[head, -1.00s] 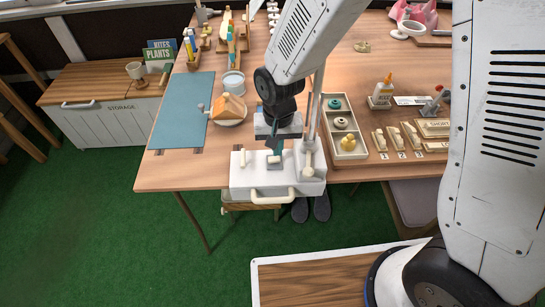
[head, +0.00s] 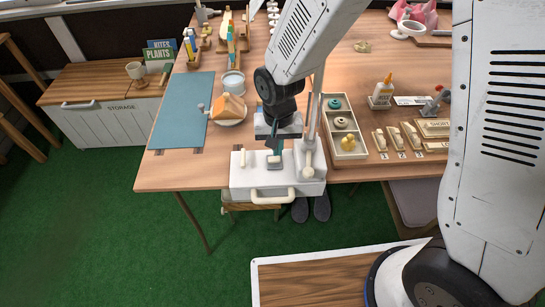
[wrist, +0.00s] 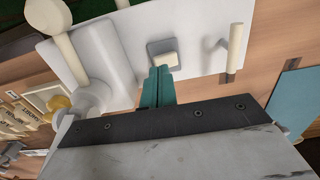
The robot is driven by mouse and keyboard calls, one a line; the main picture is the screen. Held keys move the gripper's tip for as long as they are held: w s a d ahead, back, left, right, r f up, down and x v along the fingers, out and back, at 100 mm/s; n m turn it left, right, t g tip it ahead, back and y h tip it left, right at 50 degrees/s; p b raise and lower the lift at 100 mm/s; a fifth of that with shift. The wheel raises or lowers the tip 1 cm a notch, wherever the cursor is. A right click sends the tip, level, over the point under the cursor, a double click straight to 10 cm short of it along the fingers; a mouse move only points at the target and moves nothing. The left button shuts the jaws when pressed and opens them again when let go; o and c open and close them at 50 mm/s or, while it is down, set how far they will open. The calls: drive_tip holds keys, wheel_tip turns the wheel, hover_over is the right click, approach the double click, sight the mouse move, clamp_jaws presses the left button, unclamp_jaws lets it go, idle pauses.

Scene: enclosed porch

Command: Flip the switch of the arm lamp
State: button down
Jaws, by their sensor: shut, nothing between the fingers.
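The arm lamp's white base (head: 240,180) sits at the near edge of the wooden table, with its pole (head: 313,115) rising at the right. A cream rocker switch (wrist: 166,60) on a grey square plate is in the middle of the base top; in the head view the switch (head: 274,161) shows just below the fingertips. My gripper (head: 275,148) is over the base, pointing down. In the wrist view its teal fingers (wrist: 157,88) are shut and empty, with tips at the edge of the switch plate. I cannot tell whether they touch it.
A cream peg (wrist: 235,48) and a lever by the pole (head: 308,166) stand on either side of the switch. A compartment tray (head: 360,154) is right of the pole.

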sight(277, 158)
drive_tip(key=shift+f, duration=0.9)
idle(0.5)
drive_tip(key=shift+r, duration=3.55)
drive_tip(key=s+d+r+t, duration=0.1)
drive_tip(key=s+d+r, duration=1.8)
drive_tip(key=d+r, duration=0.1)
drive_tip(key=shift+s+d+r, duration=0.2)
drive_tip(key=shift+s+d, duration=0.05)
drive_tip(key=shift+d, duration=0.15)
